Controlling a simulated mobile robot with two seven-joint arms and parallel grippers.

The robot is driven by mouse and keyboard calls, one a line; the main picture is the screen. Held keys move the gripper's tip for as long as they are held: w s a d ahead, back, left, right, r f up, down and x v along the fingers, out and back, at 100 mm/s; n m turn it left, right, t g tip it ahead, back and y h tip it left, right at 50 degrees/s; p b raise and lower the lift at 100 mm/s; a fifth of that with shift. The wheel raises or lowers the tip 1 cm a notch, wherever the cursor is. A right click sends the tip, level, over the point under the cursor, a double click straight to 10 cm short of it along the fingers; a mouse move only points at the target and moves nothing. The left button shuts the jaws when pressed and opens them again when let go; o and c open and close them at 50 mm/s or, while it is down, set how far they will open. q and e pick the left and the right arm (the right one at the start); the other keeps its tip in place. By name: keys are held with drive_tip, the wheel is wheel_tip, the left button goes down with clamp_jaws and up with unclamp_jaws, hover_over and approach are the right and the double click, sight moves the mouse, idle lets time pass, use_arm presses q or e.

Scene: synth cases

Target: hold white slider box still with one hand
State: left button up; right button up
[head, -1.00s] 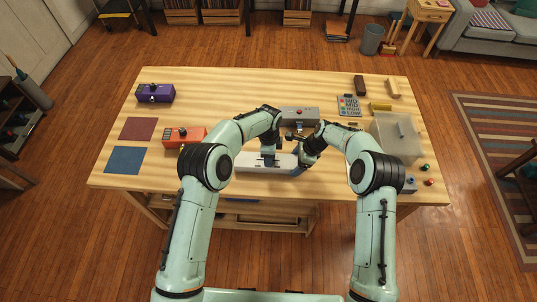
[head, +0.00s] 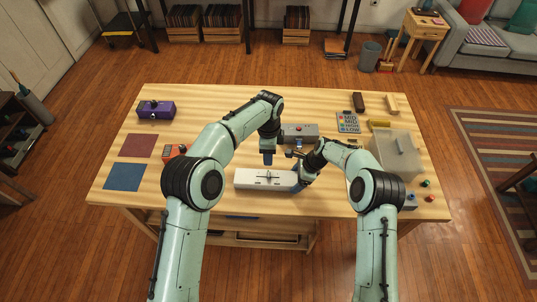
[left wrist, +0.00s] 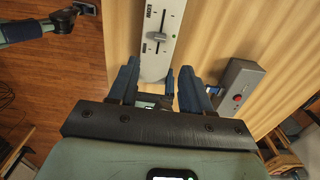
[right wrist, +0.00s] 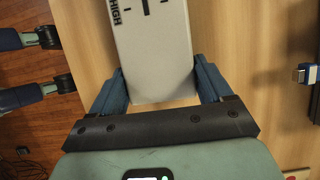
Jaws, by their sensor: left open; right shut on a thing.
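A grey box with a red button (head: 299,134) stands just behind the left gripper. A lettered card (head: 348,122) and a translucent bin (head: 396,155) are to the right. A purple box (head: 156,109), a red box (head: 173,152) and red and blue mats (head: 125,177) are left.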

sight(269, 176)
use_arm(q)
drive_tip(key=shift+a, duration=0.1)
clamp_jaws()
drive_tip(key=a+f+n+h, duration=0.15)
drive_tip(key=a+n, duration=0.35)
drive_tip(key=n, duration=1.3)
drive_tip(key=a+n+h, duration=0.3)
drive_tip(key=a+n, duration=0.3)
drive_tip(key=n, duration=1.2)
drive_tip(key=x, duration=1)
drive_tip(key=shift+d+f, duration=0.2)
drive_tip(key=shift+d, duration=2)
